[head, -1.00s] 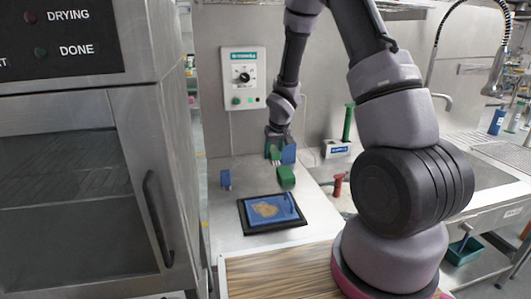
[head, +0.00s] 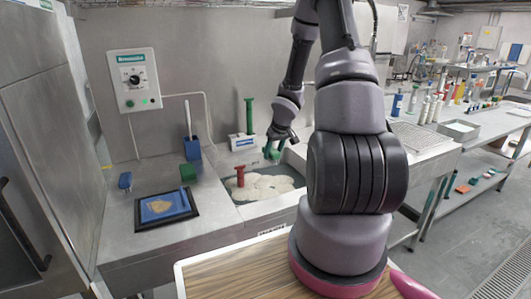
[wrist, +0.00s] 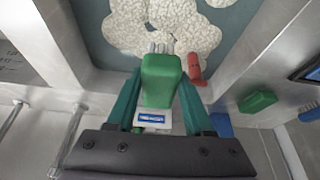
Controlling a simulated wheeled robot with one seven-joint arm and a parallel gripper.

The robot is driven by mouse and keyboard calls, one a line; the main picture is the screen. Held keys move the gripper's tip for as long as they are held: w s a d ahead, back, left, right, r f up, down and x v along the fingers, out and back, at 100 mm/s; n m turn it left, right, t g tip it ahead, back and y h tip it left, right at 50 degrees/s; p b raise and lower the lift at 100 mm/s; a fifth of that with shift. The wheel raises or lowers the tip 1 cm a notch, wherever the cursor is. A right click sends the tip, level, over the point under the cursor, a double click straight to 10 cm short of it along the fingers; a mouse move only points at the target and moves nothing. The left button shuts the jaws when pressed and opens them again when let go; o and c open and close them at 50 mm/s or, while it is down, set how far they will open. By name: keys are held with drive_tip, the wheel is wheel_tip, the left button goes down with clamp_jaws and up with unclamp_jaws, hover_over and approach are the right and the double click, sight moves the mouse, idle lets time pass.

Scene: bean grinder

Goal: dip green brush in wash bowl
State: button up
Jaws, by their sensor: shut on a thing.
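My gripper (head: 274,152) is shut on the green brush, a green block with pale bristles (wrist: 160,80), seen between my fingers in the wrist view. The wash bowl (head: 228,190) is a sunken basin of grey-green liquid with white foam. My gripper is above its back right part in the head view. In the wrist view the bristle end overlaps the foam (wrist: 190,45); whether it touches cannot be told. A red-handled tool (head: 240,176) stands at the bowl's left side and also shows in the wrist view (wrist: 195,68).
A white labelled holder (head: 243,142) with a tall green handle (head: 249,112) stands behind the bowl. To the left are a blue holder (head: 192,150), a green block (head: 189,172), a small blue block (head: 125,180) and a black-edged tray (head: 147,222).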

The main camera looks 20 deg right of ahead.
wheel_tip(320, 180, down, 18)
idle(1.1)
drive_tip(key=shift+d+r, duration=0.1)
idle(0.4)
drive_tip(key=shift+r, duration=8.45)
